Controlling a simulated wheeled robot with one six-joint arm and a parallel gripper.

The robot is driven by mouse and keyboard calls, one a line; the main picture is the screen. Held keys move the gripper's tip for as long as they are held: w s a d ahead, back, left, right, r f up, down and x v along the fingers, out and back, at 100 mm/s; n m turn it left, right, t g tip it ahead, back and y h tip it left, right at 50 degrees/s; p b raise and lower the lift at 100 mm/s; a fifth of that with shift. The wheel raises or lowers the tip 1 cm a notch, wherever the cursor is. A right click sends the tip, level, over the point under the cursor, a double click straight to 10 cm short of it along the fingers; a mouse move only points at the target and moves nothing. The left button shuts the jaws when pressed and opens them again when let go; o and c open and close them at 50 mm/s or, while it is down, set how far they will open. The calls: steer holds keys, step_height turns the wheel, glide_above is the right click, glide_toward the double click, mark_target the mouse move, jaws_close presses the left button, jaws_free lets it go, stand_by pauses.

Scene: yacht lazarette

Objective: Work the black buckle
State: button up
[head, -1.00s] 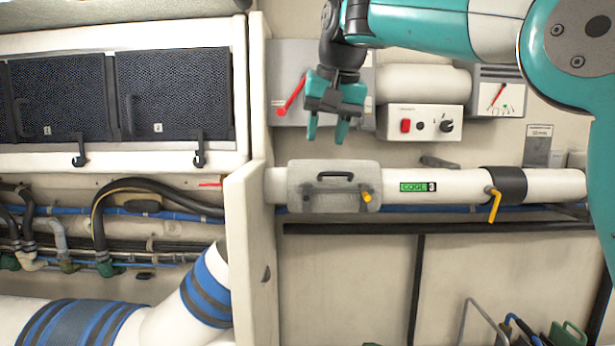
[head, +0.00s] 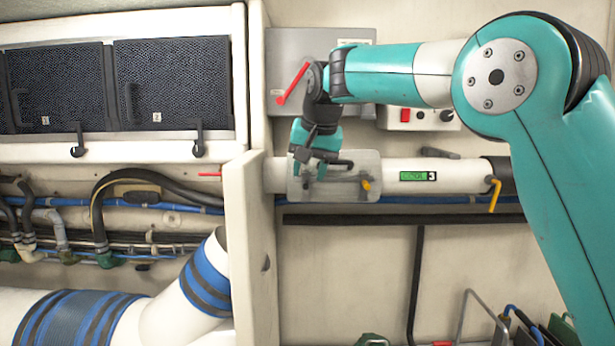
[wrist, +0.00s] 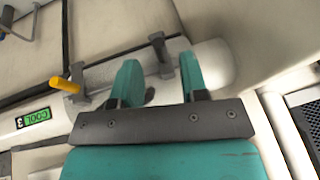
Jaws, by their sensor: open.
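A grey cover (head: 352,162) sits on the white pipe and carries a black bar-shaped fitting (head: 343,163), which may be the black buckle.
Black hooks (head: 78,150) hang below two dark mesh panels (head: 60,88) at left. A cream upright partition (head: 247,230) stands just left of the cover. A control box with a red switch (head: 406,115) is above right, partly behind my arm. A yellow-handled valve (head: 495,198) is farther right.

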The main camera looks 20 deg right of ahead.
mark_target(306, 189)
steer(key=shift+x, duration=1.25)
jaws_close()
